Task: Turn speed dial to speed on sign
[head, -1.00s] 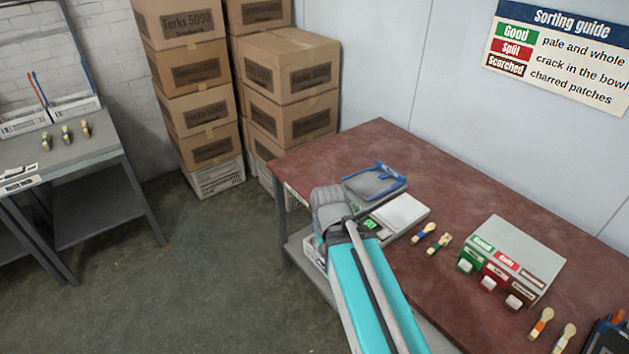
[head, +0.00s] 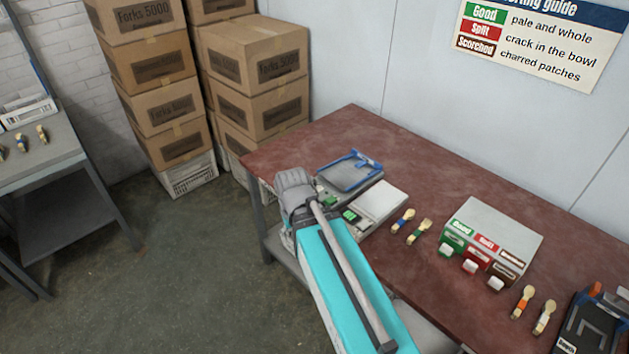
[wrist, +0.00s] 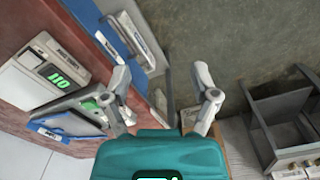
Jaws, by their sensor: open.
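No speed dial and no speed sign can be made out in either view. The only wall sign is a sorting guide (head: 541,42), which gives no speed. My gripper (wrist: 163,92) is open and empty in the wrist view, its two fingers apart over the table's edge. In the head view my arm hides its fingers. Left of the fingers in the wrist view is a white scale (wrist: 42,68) with a green display, seen also in the head view (head: 378,203). A blue-rimmed tray (head: 352,170) stands beside it.
The red table (head: 400,150) holds a three-button box (head: 495,235), several wooden spoons, and a dark device (head: 590,330) cut off at the right. Stacked cartons (head: 255,75) stand behind left. A grey bench (head: 40,150) is far left, with open floor between.

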